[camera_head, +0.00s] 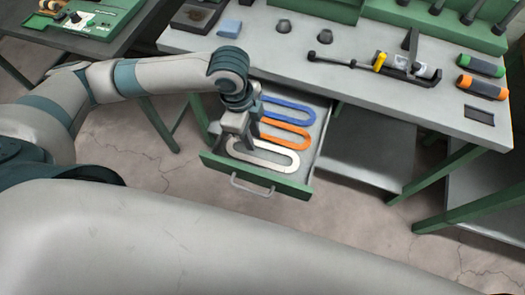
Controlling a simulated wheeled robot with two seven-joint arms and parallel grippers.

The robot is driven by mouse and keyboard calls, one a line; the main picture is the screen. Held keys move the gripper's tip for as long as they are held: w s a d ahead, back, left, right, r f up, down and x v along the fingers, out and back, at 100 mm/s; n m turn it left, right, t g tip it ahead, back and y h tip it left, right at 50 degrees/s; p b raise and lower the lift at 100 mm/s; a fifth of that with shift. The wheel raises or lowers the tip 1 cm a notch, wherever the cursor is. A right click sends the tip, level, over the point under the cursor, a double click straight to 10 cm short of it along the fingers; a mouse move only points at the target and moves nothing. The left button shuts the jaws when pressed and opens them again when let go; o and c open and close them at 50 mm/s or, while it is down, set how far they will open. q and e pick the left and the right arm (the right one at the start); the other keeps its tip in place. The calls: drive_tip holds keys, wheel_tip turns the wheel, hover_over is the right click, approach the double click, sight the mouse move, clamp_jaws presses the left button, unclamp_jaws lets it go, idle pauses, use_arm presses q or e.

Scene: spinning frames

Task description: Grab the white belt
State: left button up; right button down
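The white belt (268,161) is a long loop lying flat in the open drawer (290,187), nearest its front. An orange belt (292,139) and a blue belt (295,116) lie behind it in the same drawer. My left gripper (237,147) points down into the drawer, at the left end of the white belt. Its fingers hide part of that end. Whether they touch the belt, and how far apart they are, is too small to tell. My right gripper is out of view.
The drawer has a green front with a metal handle (252,187). Above it is a grey workbench (350,95) with a black tool fixture (405,68), a green roll (480,66), an orange roll (482,87) and a blue block (229,28). Another table (107,47) stands at the upper left.

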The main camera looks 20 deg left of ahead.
use_arm(q)
drive_tip(key=p, duration=0.1)
hover_over(259, 161)
drive_tip(key=a, duration=0.1)
drive_tip(key=shift+w+f, duration=0.2)
drive_tip(key=shift+f, duration=1.4)
drive_tip(key=shift+w+f, duration=0.2)
drive_tip(key=shift+f, duration=1.35)
drive_tip(key=shift+s+f+p, duration=0.2)
drive_tip(key=shift+f+p, duration=0.15)
drive_tip(key=shift+f, duration=0.1)
drive_tip(key=f, duration=0.1)
drive_tip(key=f+p, duration=0.1)
drive_tip(key=f, duration=0.1)
drive_tip(key=shift+s+d, duration=0.2)
drive_tip(key=shift+d, duration=0.15)
drive_tip(key=shift+f, duration=0.6)
clamp_jaws()
